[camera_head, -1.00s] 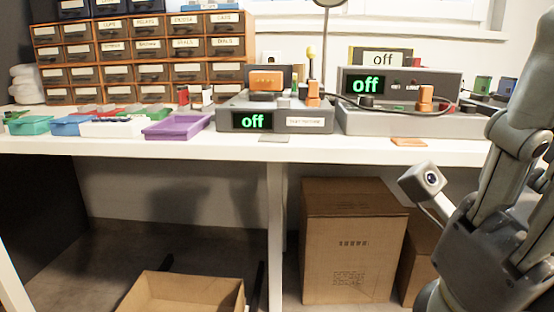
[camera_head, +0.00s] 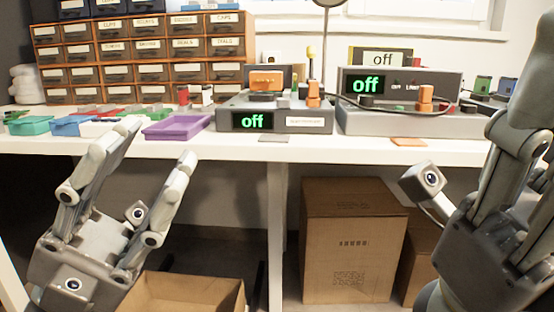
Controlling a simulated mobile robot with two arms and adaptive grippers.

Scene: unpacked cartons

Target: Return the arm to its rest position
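My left gripper (camera_head: 163,143) is at the lower left of the head view, in front of the table edge and above an open carton. Its two grey fingers point up and stand apart, with nothing between them. My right gripper (camera_head: 521,110) is at the right edge, pointing up. It is partly cut off by the frame, so I cannot tell how far its fingers are apart.
The white table (camera_head: 240,148) carries a purple tray (camera_head: 178,127), a teal tray (camera_head: 30,125), two grey devices reading "off" (camera_head: 275,118) (camera_head: 400,85) and a drawer cabinet (camera_head: 145,48). Below are an open carton (camera_head: 190,292) and a closed carton (camera_head: 352,240).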

